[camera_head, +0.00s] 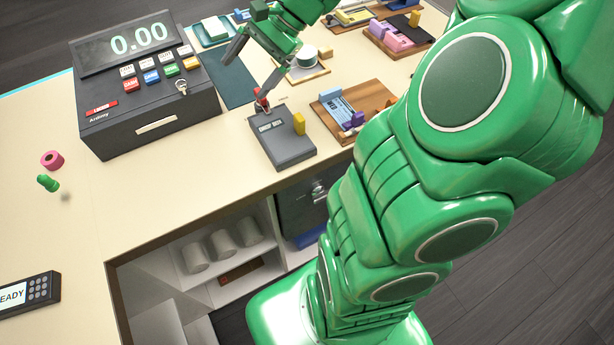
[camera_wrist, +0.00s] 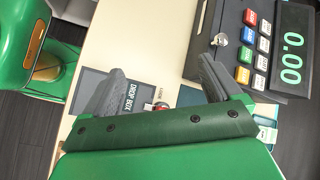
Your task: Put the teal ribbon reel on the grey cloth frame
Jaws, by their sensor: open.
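My gripper (camera_head: 246,80) is open, its two grey fingers wide apart and pointing down between the cash register and the grey drop box. Its fingers also show in the wrist view (camera_wrist: 162,64), with nothing held between them. A small round white-and-teal piece (camera_head: 307,57) sits on a tan-edged frame (camera_head: 318,73) right of my gripper; it may be the teal ribbon reel, but I cannot tell for sure. Neither shows clearly in the wrist view.
The cash register (camera_head: 150,100) stands left of my gripper, the drop box (camera_head: 282,140) near the counter's front edge. A dark teal mat (camera_head: 226,82) lies between. Wooden trays (camera_head: 375,98) hold small items at right.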

